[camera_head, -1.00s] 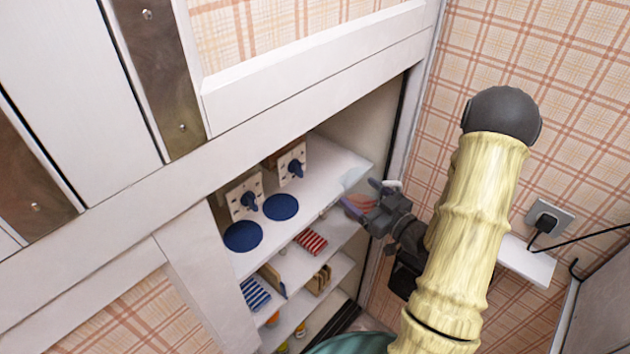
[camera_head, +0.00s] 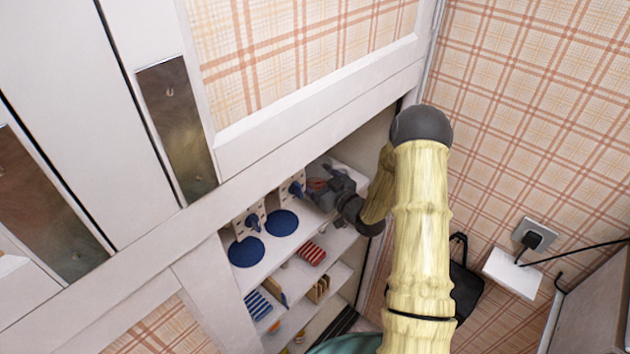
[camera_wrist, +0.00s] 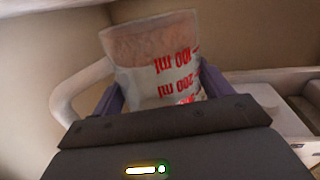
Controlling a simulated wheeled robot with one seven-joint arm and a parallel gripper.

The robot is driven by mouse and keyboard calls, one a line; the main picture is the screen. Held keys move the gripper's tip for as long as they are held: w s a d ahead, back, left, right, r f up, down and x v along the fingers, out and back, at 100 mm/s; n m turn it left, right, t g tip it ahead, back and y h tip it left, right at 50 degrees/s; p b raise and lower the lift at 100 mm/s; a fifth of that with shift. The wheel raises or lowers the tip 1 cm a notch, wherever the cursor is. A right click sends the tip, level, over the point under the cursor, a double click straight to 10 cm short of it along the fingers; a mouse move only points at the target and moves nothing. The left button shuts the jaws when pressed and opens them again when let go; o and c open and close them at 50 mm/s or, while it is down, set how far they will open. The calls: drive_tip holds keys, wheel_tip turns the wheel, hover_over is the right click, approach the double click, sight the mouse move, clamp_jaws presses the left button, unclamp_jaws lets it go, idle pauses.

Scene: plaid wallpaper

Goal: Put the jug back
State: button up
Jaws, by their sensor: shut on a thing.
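The jug (camera_wrist: 150,62) is a clear measuring jug with red millilitre markings and a pale handle on its left in the wrist view. The markings read upside down there. My gripper (camera_wrist: 160,92) is shut on it, with a purple finger on each side. In the head view my gripper (camera_head: 326,184) is inside the open cupboard, over the right end of the top visible shelf (camera_head: 262,270). The jug is mostly hidden there by the gripper. I cannot tell whether its base touches the shelf.
Left of my gripper, two blue discs (camera_head: 281,223) lie before two pale upright panels with blue knobs (camera_head: 254,222). Lower shelves hold a red-striped item (camera_head: 312,253), a blue-striped item (camera_head: 258,304) and a wooden rack (camera_head: 318,289). The cupboard's upper frame (camera_head: 320,108) and right side wall are close to my arm.

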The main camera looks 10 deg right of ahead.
drive_tip(key=shift+w+a+r+p, duration=0.1)
drive_tip(key=shift+w+a+p, duration=0.2)
drive_tip(key=shift+w, duration=0.15)
wheel_tip(320, 180, down, 3)
drive_tip(key=shift+d+f+p, duration=0.1)
drive_tip(key=shift+p, duration=0.9)
drive_tip(key=shift+f, duration=0.25)
drive_tip(key=shift+f+b, duration=0.2)
drive_tip(key=shift+b, duration=0.1)
drive_tip(key=o, duration=1.2)
drive_tip(key=shift+r, duration=0.1)
